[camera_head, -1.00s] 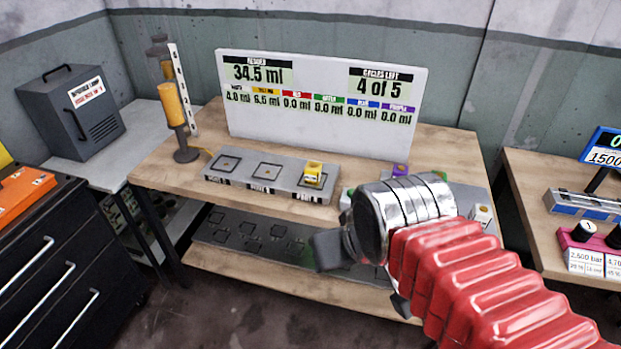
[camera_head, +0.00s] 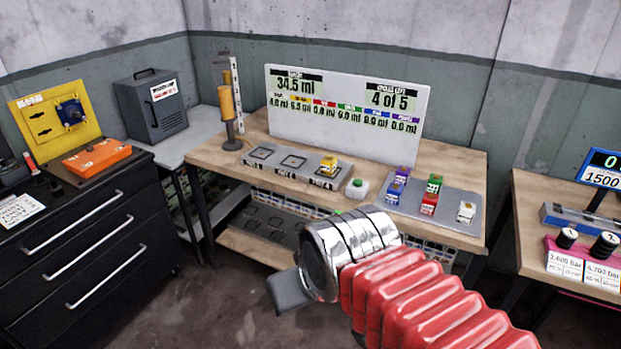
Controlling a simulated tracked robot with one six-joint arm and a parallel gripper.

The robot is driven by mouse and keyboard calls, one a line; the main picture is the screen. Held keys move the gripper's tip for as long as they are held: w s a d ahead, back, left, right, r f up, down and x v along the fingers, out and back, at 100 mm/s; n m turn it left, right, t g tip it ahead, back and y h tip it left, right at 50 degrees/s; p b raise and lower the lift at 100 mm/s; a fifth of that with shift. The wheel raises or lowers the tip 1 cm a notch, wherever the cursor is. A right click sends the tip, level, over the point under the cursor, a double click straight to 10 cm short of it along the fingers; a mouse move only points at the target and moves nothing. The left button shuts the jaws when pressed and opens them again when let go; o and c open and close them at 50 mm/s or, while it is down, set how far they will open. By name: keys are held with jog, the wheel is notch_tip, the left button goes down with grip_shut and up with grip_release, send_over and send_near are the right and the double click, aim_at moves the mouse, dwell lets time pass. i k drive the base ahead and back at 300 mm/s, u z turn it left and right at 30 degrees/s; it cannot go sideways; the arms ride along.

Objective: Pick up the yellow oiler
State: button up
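The yellow oiler (camera_head: 329,164) is a small yellow block with a pale label. It sits at the right end of the grey slotted holder (camera_head: 268,172) on the wooden workbench. My gripper (camera_head: 322,314) is in the lower middle of the view, in front of the bench and well below and apart from the oiler. One dark finger shows at its left and the tip of another at its lower right, with bare floor between them. It is open and looks empty. Most of the second finger is hidden behind the wrist.
Red, green, blue-purple and white blocks stand on a grey plate (camera_head: 448,208) at the right of the bench. A display board (camera_head: 347,112) stands behind. A yellow cylinder stand (camera_head: 228,104) is left.

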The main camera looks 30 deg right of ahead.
aim_at(328, 165)
jog(key=u, duration=0.15)
jog(key=k, duration=0.5)
jog(key=u, duration=0.65)
jog(key=i, duration=1.8)
jog(key=z, duration=0.35)
jog(key=i, duration=0.65)
jog(key=z, duration=0.85)
jog(key=i, duration=0.6)
jog(key=z, duration=0.35)
